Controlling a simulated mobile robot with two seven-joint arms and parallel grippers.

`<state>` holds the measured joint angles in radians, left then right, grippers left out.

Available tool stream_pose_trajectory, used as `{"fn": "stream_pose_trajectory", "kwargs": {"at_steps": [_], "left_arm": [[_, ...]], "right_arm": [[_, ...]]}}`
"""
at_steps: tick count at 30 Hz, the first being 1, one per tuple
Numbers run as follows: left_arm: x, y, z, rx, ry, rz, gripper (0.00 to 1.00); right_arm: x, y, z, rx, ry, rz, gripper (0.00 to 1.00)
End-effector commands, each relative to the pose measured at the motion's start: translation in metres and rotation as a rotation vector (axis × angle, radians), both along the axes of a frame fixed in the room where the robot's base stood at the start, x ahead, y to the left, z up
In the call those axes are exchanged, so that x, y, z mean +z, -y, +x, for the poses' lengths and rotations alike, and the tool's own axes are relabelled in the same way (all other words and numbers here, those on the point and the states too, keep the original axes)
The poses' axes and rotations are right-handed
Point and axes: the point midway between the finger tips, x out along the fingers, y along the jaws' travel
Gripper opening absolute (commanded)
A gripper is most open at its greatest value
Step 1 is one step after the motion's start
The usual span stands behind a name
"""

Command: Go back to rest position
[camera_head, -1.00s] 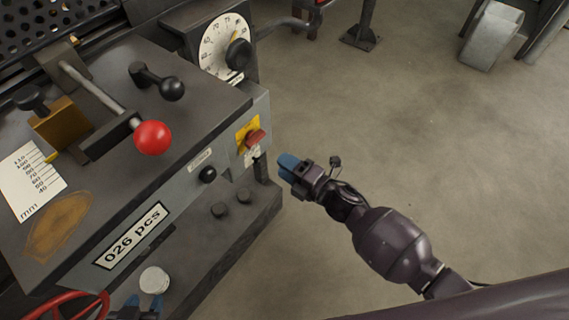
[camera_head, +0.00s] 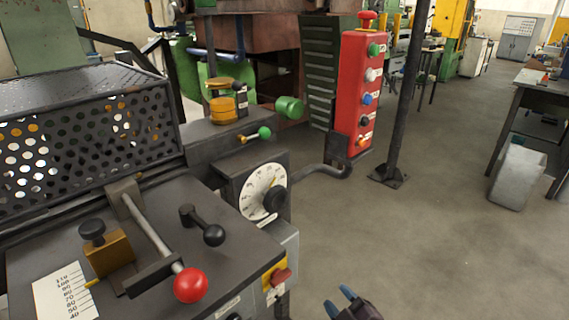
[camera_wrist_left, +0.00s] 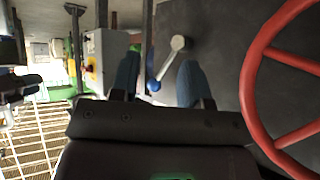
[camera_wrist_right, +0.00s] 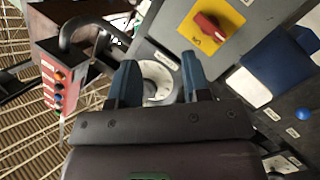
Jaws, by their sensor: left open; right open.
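My right gripper (camera_head: 342,304) shows at the bottom edge of the head view, to the right of the machine's front corner. Its blue fingers are apart and empty in the right wrist view (camera_wrist_right: 159,82). A white dial (camera_wrist_right: 160,72) shows behind the gap, and a red switch (camera_wrist_right: 210,27) on a yellow plate is above the fingers. My left gripper is outside the head view. In the left wrist view its blue fingers (camera_wrist_left: 157,80) are apart, with a lever with a pale round end (camera_wrist_left: 177,43) visible between them. I cannot tell its distance from them.
The machine carries a red ball lever (camera_head: 190,285), a dial (camera_head: 263,192) and a perforated guard (camera_head: 85,140). A red button box (camera_head: 360,95) stands behind, beside a dark post (camera_head: 408,95). A red handwheel (camera_wrist_left: 260,80) is close right of the left gripper. Open floor (camera_head: 430,240) lies right.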

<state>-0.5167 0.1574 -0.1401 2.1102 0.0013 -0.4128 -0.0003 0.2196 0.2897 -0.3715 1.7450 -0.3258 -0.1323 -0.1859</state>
Motion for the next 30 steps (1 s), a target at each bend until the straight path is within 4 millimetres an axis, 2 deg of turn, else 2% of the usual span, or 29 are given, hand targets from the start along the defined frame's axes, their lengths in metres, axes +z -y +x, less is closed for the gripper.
{"fn": "stream_pose_trajectory", "kwargs": {"at_steps": [1,5,8,12,18,24,27,30], "left_arm": [[0.006,0.0,0.002,-0.001,0.009,-0.001,0.43],[0.016,0.001,0.004,0.0,0.026,-0.002,0.43],[0.025,0.001,0.006,0.001,0.041,-0.003,0.43],[0.033,0.0,0.003,0.009,0.047,-0.004,0.43],[0.048,0.001,0.003,0.019,0.058,-0.011,0.43],[0.06,0.001,0.005,0.022,0.068,-0.011,0.43],[0.063,0.0,0.002,0.023,0.069,-0.011,0.43],[0.063,0.0,0.0,0.025,0.064,-0.01,0.43]], "right_arm": [[0.006,0.009,-0.008,-0.036,-0.037,0.051,0.44],[0.009,0.033,-0.036,-0.141,-0.16,0.194,0.44],[0.01,0.055,-0.065,-0.228,-0.256,0.304,0.44],[0.009,0.083,-0.111,-0.34,-0.37,0.425,0.44],[0.008,0.119,-0.181,-0.475,-0.471,0.513,0.44],[-0.004,0.142,-0.242,-0.574,-0.542,0.517,0.44],[-0.01,0.146,-0.262,-0.6,-0.571,0.514,0.44],[-0.013,0.148,-0.271,-0.61,-0.585,0.509,0.44]]}}
